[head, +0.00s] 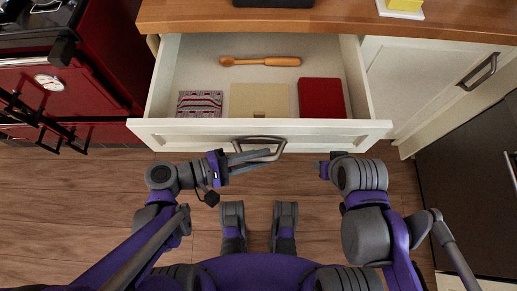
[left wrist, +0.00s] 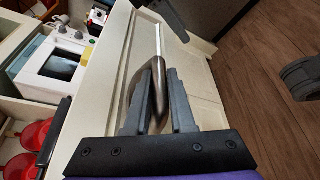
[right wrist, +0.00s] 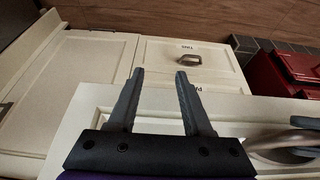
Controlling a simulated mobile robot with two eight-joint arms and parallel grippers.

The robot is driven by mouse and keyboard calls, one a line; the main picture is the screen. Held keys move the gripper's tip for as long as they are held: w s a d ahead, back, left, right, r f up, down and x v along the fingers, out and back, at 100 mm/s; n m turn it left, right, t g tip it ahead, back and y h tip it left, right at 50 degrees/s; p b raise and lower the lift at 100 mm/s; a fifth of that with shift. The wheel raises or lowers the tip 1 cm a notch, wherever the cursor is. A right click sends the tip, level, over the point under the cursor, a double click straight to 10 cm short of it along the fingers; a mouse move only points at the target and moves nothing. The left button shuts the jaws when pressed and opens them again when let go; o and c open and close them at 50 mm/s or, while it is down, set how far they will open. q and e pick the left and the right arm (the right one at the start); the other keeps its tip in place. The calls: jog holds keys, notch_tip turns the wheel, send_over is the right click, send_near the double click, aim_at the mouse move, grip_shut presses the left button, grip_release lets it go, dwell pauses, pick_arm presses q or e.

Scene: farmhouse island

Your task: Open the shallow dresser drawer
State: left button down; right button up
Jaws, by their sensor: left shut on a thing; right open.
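The shallow dresser drawer (head: 165,130) is pulled out from under the wooden top in the head view, its inside in plain sight. My left gripper (head: 262,158) is shut on the drawer's dark metal bow handle (head: 262,139). In the left wrist view the handle (left wrist: 158,80) runs between the two fingers. My right gripper (head: 324,169) is open and empty, to the right of the handle and in front of the drawer face. The right wrist view shows its two fingers (right wrist: 160,74) apart, with nothing between them.
Inside the drawer lie a wooden utensil (head: 262,61), a patterned cloth (head: 200,104), a beige folded item (head: 259,99) and a red one (head: 321,98). A red stove (head: 100,60) stands left; a white cabinet with a handle (head: 478,72) is right. Wooden floor (head: 60,210) is clear.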

pick_arm(q)
jog(key=c, duration=0.8)
grip_release()
jog(key=shift+o, duration=0.2)
jog(key=p+v, duration=0.1)
jog(key=v, duration=0.9)
jog(key=shift+s+a, duration=0.2)
jog(key=shift+a, duration=0.15)
jog(key=shift+r, duration=0.1)
